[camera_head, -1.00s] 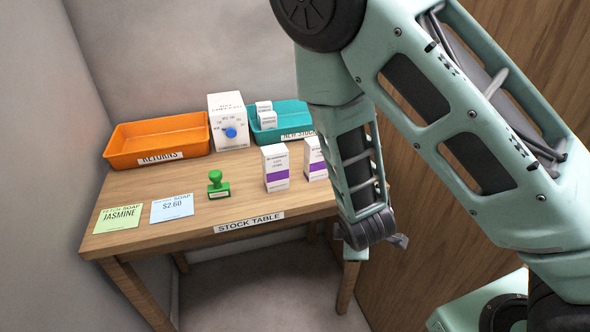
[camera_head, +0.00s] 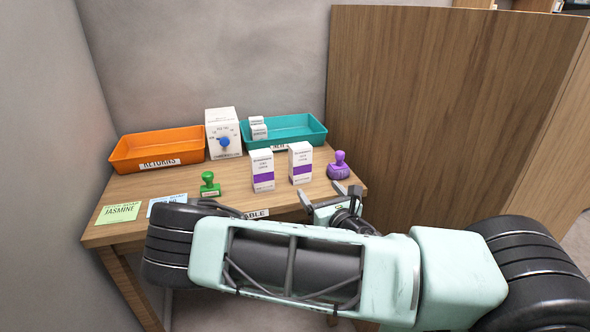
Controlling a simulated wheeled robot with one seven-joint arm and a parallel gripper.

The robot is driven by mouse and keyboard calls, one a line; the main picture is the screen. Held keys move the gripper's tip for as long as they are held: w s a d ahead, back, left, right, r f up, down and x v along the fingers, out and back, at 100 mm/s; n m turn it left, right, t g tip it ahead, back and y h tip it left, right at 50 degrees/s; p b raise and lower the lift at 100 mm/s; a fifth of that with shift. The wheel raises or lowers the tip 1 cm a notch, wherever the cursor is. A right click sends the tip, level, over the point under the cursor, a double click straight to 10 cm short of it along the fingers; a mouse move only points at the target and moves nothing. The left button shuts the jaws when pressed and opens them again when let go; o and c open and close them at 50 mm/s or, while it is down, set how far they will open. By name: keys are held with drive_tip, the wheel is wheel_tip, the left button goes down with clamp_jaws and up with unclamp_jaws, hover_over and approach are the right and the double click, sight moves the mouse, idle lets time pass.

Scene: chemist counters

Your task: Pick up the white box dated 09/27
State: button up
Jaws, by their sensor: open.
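Two white boxes with purple bands stand upright side by side on the stock table (camera_head: 225,190), a left one (camera_head: 262,170) and a right one (camera_head: 300,163). Smaller white boxes (camera_head: 258,128) sit in the teal tray (camera_head: 300,131). The print on all of them is too small to read, so I cannot tell which is dated 09/27. My gripper (camera_head: 333,198) is open and empty at the table's front edge, in front of the right purple-banded box and apart from it.
A purple stamp (camera_head: 339,166) stands right of the boxes, a green stamp (camera_head: 209,184) left of them. Behind are an orange returns tray (camera_head: 157,150) and a white dial box (camera_head: 223,133). Green (camera_head: 118,213) and blue (camera_head: 165,203) cards lie front left. A wooden panel (camera_head: 430,110) rises at right.

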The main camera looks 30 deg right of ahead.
drive_tip(key=b, duration=0.6)
approach(303, 169)
drive_tip(key=w, duration=0.2)
drive_tip(key=w+b, duration=0.1)
drive_tip(key=b, duration=0.1)
drive_tip(key=shift+f+b, duration=0.3)
drive_tip(key=shift+b, duration=0.1)
drive_tip(key=b, duration=0.3)
drive_tip(key=shift+w+d, duration=0.25)
drive_tip(key=shift+w, duration=0.1)
drive_tip(key=w, duration=0.2)
drive_tip(key=w+d, duration=0.1)
drive_tip(key=w, duration=0.1)
drive_tip(key=shift+r, duration=0.35)
drive_tip(key=shift+w+d, duration=0.2)
drive_tip(key=shift+w, duration=0.8)
drive_tip(key=shift+w+d, duration=0.15)
drive_tip(key=shift+w, duration=0.8)
drive_tip(key=shift+w+d, duration=0.2)
drive_tip(key=shift+w, duration=0.8)
drive_tip(key=c, duration=1.1)
